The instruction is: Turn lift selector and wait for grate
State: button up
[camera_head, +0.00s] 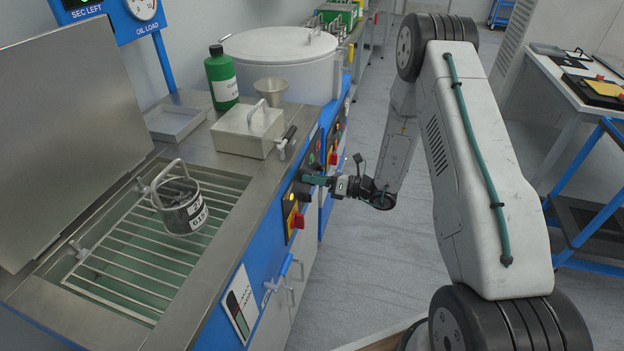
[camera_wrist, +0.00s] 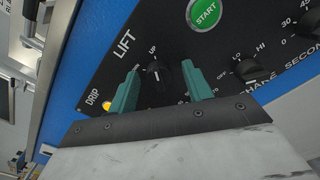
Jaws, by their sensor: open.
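The lift selector is a black knob (camera_wrist: 158,77) on the dark panel beside the word LIFT. Its white mark appears to point toward UP. My gripper (camera_wrist: 163,80) is open, with one teal finger on either side of the knob. I cannot tell whether the fingers touch it. In the head view my gripper (camera_head: 314,181) reaches the front panel from the right, and the knob is hidden there. The metal grate (camera_head: 140,258) lies in the open tank, above greenish liquid. A labelled metal pail (camera_head: 184,217) with a raised handle stands on it.
A green START button (camera_wrist: 204,13) and another black knob (camera_wrist: 247,71) are close to my fingers. A yellow lamp (camera_wrist: 106,107) glows near DRIP. A red switch (camera_head: 298,221) and blue handle (camera_head: 284,268) stick out lower down. The grey floor (camera_head: 350,260) is clear.

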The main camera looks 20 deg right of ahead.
jog(key=shift+s+d, duration=0.1)
jog(key=v, duration=0.7)
jog(key=shift+d, duration=0.25)
jog(key=shift+s, duration=0.15)
